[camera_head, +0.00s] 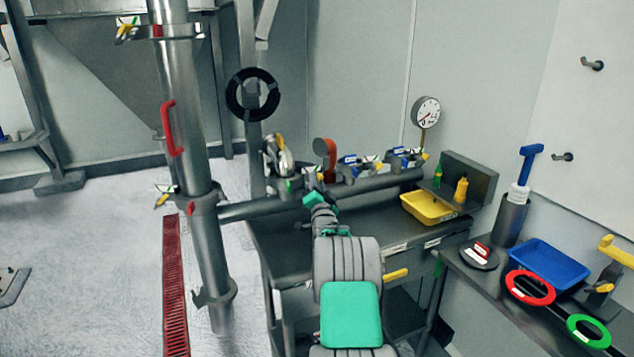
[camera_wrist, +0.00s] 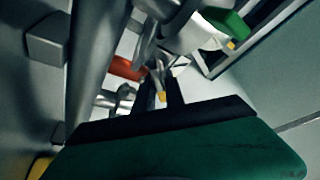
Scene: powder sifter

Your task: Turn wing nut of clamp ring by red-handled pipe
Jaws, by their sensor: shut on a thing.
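My gripper (camera_head: 308,192) reaches over the bench to the fittings on the horizontal pipe (camera_head: 262,208). In the wrist view its two dark fingers (camera_wrist: 161,98) are closed around a small yellow-tipped piece (camera_wrist: 161,96), apparently the wing nut of a clamp ring. My gripper hides most of that ring. A red-orange handle (camera_head: 326,150) stands just behind; a red-orange part also shows in the wrist view (camera_wrist: 128,68). The upright steel pipe (camera_head: 185,95) at left carries a red handle (camera_head: 170,128) and clamp rings above (camera_head: 172,32) and below (camera_head: 198,201).
Blue-marked clamps (camera_head: 352,165) sit along the pipe to the right, near a gauge (camera_head: 426,110). A yellow tray (camera_head: 430,211) lies on the bench. The right table holds a blue tray (camera_head: 545,262) and red (camera_head: 530,289) and green rings (camera_head: 588,332). Floor at left is open.

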